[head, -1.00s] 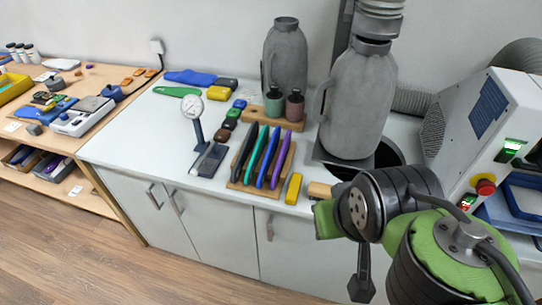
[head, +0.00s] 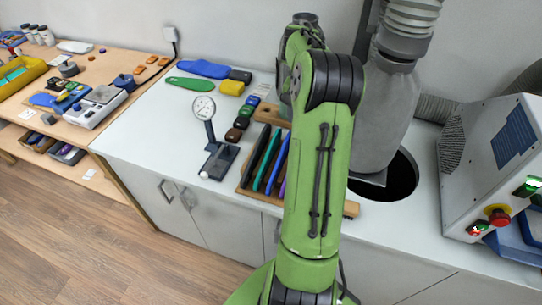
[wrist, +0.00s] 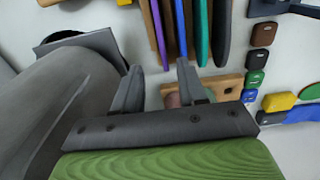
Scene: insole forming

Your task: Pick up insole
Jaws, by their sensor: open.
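A flat blue insole-shaped piece (head: 205,68) and a flat green one (head: 188,84) lie at the back left of the white counter. Parts of both show at the right edge of the wrist view, the green (wrist: 311,92) and the blue (wrist: 302,114). Slim coloured slabs, black (head: 256,153), teal (head: 268,160) and others, stand in a wooden rack (head: 246,186); my arm hides part of it. In the wrist view my gripper (wrist: 158,76) is open and empty, with the purple (wrist: 158,35) and blue (wrist: 181,28) slabs beyond its fingertips. My arm hides it in the head view.
A dial gauge (head: 204,108) and small coloured blocks (head: 239,123) stand left of the rack. A machine (head: 490,150) stands at the right. The counter's left front is clear.

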